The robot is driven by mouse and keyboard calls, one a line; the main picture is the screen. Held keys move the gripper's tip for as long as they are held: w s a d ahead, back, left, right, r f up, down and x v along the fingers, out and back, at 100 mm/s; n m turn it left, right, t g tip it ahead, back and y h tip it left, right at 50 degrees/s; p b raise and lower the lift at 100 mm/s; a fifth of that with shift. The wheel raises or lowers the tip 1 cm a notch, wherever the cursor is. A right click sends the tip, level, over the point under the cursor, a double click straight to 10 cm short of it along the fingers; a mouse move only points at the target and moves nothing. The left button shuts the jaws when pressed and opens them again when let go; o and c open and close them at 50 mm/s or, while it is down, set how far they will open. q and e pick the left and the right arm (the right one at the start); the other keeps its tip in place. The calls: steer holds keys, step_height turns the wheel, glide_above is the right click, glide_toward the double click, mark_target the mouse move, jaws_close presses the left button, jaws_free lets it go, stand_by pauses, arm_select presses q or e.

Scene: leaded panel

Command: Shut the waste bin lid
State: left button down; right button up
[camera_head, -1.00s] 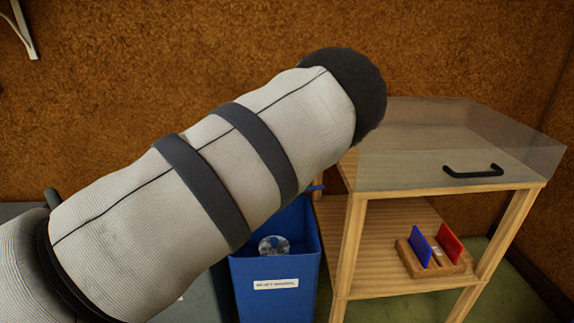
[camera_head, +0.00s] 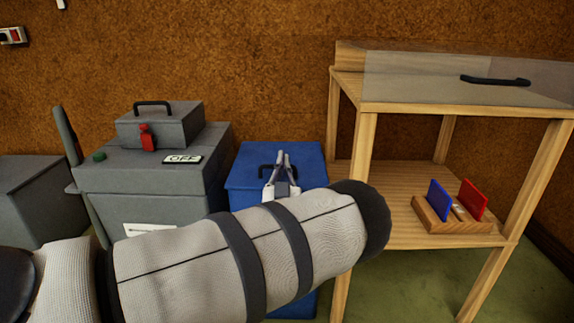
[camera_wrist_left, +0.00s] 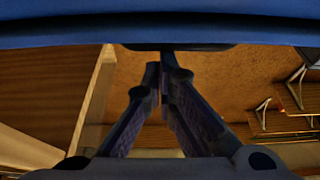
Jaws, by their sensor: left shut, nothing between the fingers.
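The blue waste bin (camera_head: 297,306) stands on the floor between a grey cabinet and a wooden stand. Its blue lid (camera_head: 306,158) lies over the top, apparently flat, with a black handle on it. My arm hides the lid's front edge and most of the bin's front, so I cannot tell if it is fully seated. My left gripper (camera_head: 281,154) is shut and empty, its fingertips over the lid by the handle. In the left wrist view the shut fingers (camera_wrist_left: 165,66) point at the blue lid edge (camera_wrist_left: 160,30); contact is unclear.
The grey cabinet (camera_head: 150,185) with an OFF sign (camera_head: 183,160) is close on the bin's left. The wooden stand (camera_head: 365,150) is close on its right, with a clear cover above and a small rack (camera_head: 450,222) holding blue and red pieces below.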

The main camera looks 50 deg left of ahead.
arm_select(q)
steer(key=shift+s+d+f, duration=0.1)
steer(key=shift+d+f, duration=0.05)
steer(key=shift+f, duration=0.4)
steer(key=shift+r, duration=0.1)
